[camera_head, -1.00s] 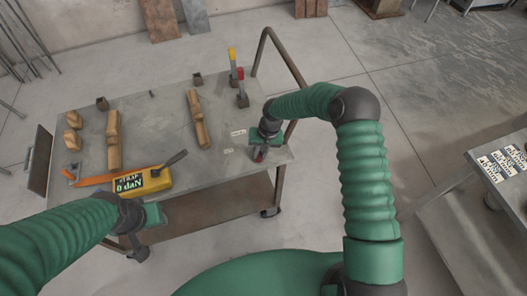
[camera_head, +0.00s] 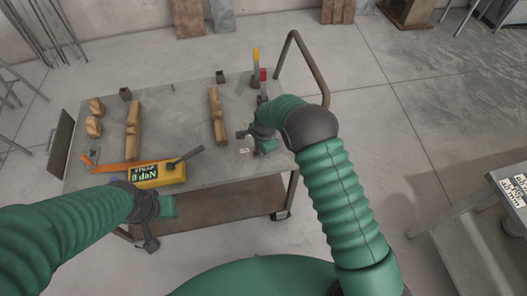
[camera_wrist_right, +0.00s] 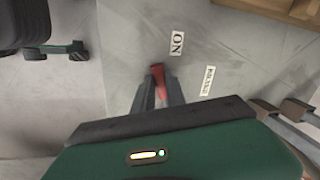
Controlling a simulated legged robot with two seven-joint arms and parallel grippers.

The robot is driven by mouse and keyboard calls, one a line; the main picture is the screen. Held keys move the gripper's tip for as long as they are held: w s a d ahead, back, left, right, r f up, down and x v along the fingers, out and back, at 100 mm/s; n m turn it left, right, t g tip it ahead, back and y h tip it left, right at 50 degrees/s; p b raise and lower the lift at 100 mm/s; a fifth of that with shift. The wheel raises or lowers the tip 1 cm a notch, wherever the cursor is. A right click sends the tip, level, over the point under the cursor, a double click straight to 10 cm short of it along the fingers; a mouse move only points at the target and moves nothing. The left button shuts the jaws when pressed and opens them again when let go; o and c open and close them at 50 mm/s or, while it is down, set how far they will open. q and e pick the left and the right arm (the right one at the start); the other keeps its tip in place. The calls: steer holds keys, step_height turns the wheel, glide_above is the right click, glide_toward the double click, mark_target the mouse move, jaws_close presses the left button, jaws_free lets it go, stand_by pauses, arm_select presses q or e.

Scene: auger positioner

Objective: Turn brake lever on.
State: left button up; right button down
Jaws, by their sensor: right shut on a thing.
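The brake lever shows as a red handle (camera_wrist_right: 158,76) in the right wrist view, between the two grey fingers of my right gripper (camera_wrist_right: 160,92). The fingers are shut on it. An ON label (camera_wrist_right: 177,43) lies on the table just beyond the red tip, and a second label (camera_wrist_right: 208,82) lies to its right. In the head view my right gripper (camera_head: 258,147) is low over the cart's right front part, and the lever is mostly hidden there. My left gripper (camera_head: 148,228) is at the cart's front edge, away from the lever; its finger opening is unclear.
The metal cart top (camera_head: 185,110) holds wooden blocks (camera_head: 217,115), a yellow display box (camera_head: 158,175) and an orange strap (camera_head: 105,168). Yellow-tipped (camera_head: 256,60) and red-tipped (camera_head: 263,74) levers stand at the back right, near the cart's handrail (camera_head: 310,65).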

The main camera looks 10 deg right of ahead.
steer(key=shift+w+a+m+h+b, duration=0.2)
steer(key=shift+w+m, duration=0.4)
steer(key=shift+m, duration=0.35)
steer(key=shift+w+a+m+h+b, duration=0.1)
steer(key=shift+w+a+m+h, duration=0.1)
steer(key=shift+w+m, duration=0.6)
steer(key=shift+s+m, duration=0.1)
steer(key=shift+m, duration=0.15)
steer(key=c, duration=1.4)
jaws_free()
steer(key=shift+o, duration=0.2)
steer(key=s+r, duration=0.3)
steer(key=r, duration=1.3)
steer(key=shift+s+r, duration=0.15)
steer(key=shift+r, duration=0.05)
